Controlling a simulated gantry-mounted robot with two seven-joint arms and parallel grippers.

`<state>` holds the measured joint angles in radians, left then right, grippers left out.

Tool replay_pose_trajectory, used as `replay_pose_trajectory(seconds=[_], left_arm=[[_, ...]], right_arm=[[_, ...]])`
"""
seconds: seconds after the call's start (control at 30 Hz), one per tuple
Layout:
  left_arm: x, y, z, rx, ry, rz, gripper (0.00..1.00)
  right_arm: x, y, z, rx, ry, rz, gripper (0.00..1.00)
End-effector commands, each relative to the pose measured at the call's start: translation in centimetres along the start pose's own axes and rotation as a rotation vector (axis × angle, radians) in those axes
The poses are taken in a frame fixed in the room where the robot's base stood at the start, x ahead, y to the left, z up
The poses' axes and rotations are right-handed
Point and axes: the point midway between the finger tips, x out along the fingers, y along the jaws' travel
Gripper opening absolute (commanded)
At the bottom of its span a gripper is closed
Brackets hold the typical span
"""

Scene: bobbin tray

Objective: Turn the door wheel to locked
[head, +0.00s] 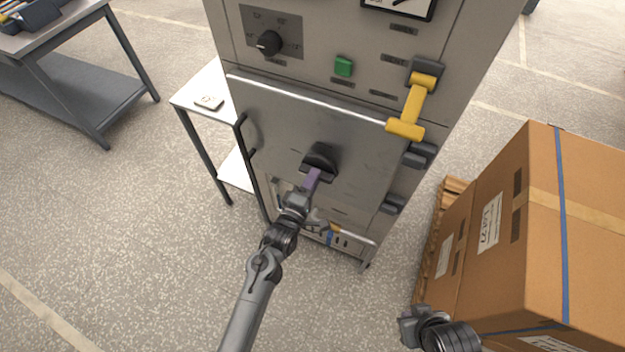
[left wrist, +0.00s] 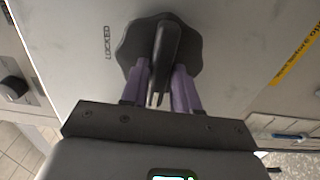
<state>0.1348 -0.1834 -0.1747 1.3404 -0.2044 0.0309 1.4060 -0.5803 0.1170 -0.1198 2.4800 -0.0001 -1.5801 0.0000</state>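The black door wheel (head: 320,158) sits on the grey front door of the tall cabinet. In the left wrist view the wheel (left wrist: 128,45) has a lobed edge and a raised bar (left wrist: 166,45), which stands nearly upright with a slight tilt. The word LOCKED (left wrist: 107,43) is printed to the left of it, sideways. My left gripper (head: 314,175) is at the wheel, its purple fingers (left wrist: 160,85) on either side of the bar. Whether both fingers press on it is unclear. My right gripper (head: 408,326) is low in the head view, away from the cabinet; its fingers are unclear.
A yellow lever (head: 412,108) juts out at the door's upper right. A dark rail handle (head: 252,170) stands along the door's left side. A white side table (head: 190,97) is left of the cabinet. Large cardboard boxes (head: 500,230) on a pallet stand at right.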

Motion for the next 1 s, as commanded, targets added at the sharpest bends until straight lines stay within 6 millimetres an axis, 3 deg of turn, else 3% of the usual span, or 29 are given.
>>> replay_pose_trajectory(seconds=[0.03,0.2,0.57,1.0], left_arm=[[0.0,0.0,0.0,0.000,0.000,0.000,0.21],[0.0,0.0,0.0,0.000,0.000,0.000,0.00],[0.0,0.1,0.0,0.050,0.000,0.000,0.00],[0.0,0.2,0.0,0.378,-0.001,-0.001,0.00]], right_arm=[[0.0,0.0,0.0,0.001,0.000,-0.001,0.00],[0.0,-0.1,0.0,0.002,0.000,-0.002,0.00],[-0.3,0.0,-0.1,0.000,-0.001,0.000,0.00],[-1.9,0.2,-0.6,-0.008,-0.002,0.006,0.00]])
